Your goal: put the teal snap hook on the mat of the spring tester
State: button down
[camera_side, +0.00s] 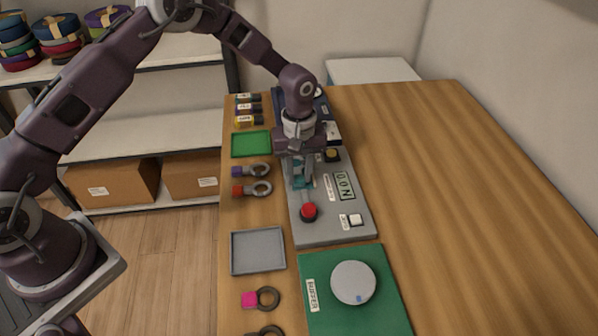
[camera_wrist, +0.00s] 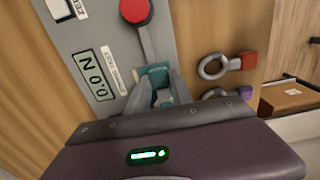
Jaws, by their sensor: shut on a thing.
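The teal snap hook (camera_side: 299,181) is between the fingers of my gripper (camera_side: 300,174), low over the spring tester (camera_side: 322,229). In the wrist view its teal block (camera_wrist: 154,76) shows between the fingertips (camera_wrist: 158,84); its ring is not clearly seen. The tester is a grey plate with a red-knobbed lever (camera_side: 309,212), a display (camera_side: 345,186) reading 0.0 N and a white button (camera_side: 355,219). The tester's mat is hidden under my gripper and the hook. I cannot tell whether the hook touches it.
Left of the tester lie a purple snap hook (camera_side: 252,171), a red snap hook (camera_side: 252,189), a green pad (camera_side: 251,144) and a grey tray (camera_side: 257,270). A magenta hook (camera_side: 261,299) and a green mat (camera_side: 389,313) with a round disc (camera_side: 353,282) are nearer. The table's right side is clear.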

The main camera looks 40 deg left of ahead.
jog(key=shift+f, duration=0.3)
jog(key=c, duration=1.1)
grip_release()
jog(key=shift+o, duration=0.2)
jog(key=shift+r, duration=0.15)
